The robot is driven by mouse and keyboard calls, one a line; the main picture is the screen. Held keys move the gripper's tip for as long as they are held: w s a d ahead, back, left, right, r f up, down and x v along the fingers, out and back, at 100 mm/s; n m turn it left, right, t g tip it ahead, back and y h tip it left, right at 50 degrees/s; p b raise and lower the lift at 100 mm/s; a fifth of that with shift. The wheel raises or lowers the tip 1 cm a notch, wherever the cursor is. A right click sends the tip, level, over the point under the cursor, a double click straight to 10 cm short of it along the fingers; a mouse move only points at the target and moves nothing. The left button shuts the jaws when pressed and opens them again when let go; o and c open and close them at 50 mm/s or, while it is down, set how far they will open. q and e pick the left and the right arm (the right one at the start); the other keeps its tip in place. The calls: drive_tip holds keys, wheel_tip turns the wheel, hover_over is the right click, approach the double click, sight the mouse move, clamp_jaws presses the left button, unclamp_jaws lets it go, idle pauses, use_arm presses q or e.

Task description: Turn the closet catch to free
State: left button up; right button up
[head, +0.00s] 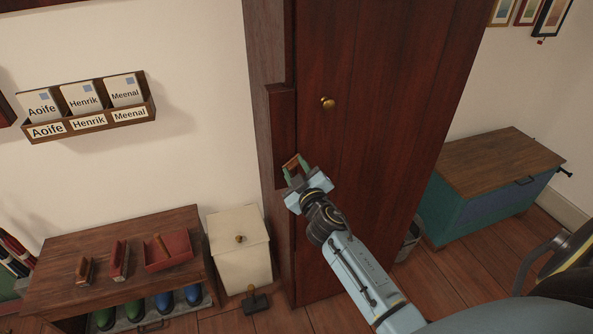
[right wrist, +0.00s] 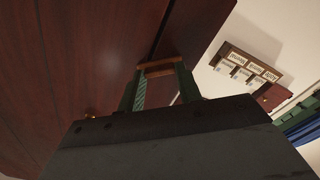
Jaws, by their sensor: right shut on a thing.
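The closet (head: 385,85) is tall and dark red-brown, with its door closed and a round brass knob (head: 327,103). The catch (head: 291,163) is a small brown bar at the door's left edge, below the knob. My right gripper (head: 297,171) is shut on it. In the right wrist view the catch (right wrist: 160,67) lies crosswise between the two green fingertips, close to the seam between door and frame. Its pivot and any marks beside it are hidden or too small to read. My left gripper is not in view.
A wall rack (head: 90,122) with name cards hangs at the left. Below it stand a low wooden bench (head: 50,270) with brushes and a red tray, and a cream box (head: 238,262). A teal chest (head: 490,205) stands right of the closet.

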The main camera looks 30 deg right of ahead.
drive_tip(key=n, duration=0.5)
drive_tip(key=shift+n, duration=0.4)
drive_tip(key=n, duration=0.4)
drive_tip(key=shift+f+n, duration=0.1)
drive_tip(key=shift+n, duration=0.6)
drive_tip(key=o, duration=1)
drive_tip(key=b+v, duration=0.1)
drive_tip(key=v, duration=1.2)
drive_tip(key=shift+s, duration=0.25)
drive_tip(key=shift+f, duration=0.1)
